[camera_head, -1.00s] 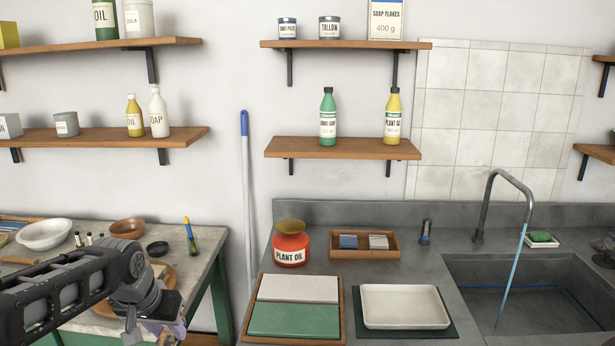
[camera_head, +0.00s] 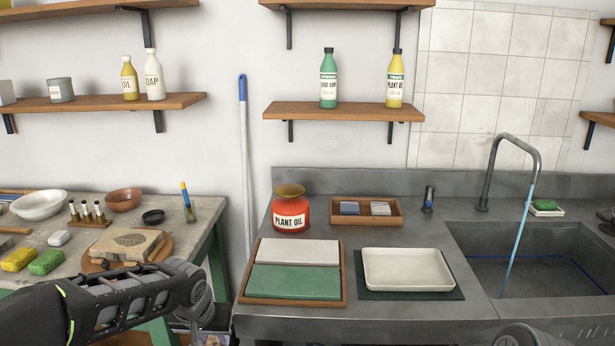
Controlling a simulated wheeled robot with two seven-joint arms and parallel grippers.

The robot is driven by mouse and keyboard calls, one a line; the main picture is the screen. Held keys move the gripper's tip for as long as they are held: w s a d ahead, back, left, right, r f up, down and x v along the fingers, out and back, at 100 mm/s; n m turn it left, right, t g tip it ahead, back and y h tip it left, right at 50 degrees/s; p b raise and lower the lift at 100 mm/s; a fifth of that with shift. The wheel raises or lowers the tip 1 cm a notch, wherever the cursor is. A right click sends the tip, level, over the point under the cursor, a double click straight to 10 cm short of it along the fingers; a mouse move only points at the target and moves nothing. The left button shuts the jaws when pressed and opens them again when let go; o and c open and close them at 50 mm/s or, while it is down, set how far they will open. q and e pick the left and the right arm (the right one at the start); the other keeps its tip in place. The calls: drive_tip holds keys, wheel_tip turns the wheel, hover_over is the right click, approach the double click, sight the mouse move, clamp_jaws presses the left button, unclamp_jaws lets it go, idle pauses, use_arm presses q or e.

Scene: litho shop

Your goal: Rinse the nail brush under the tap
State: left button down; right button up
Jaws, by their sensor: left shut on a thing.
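My left gripper (camera_head: 203,327) is at the lower edge, in front of the gap between the wooden table and the sink counter, well left of the sink. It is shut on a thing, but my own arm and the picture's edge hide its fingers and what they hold. I cannot make out the nail brush. The bent grey tap (camera_head: 512,142) rises behind the sink (camera_head: 560,290) at the right. A thin blue stream of water (camera_head: 520,225) falls from it into the basin. My right gripper is out of view; only part of my right arm shows at the bottom.
A tray with a white and a green slab (camera_head: 293,281), a white tray (camera_head: 407,268), a red plant oil jar (camera_head: 290,212) and a small wooden box (camera_head: 366,219) stand on the counter. A green block (camera_head: 546,205) lies behind the sink. Shelves (camera_head: 343,112) hang above.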

use_arm(q)
drive_tip(key=shift+s+r, duration=0.1)
drive_tip(key=s, duration=0.3)
drive_tip(key=shift+s, duration=0.35)
drive_tip(key=shift+w, duration=0.1)
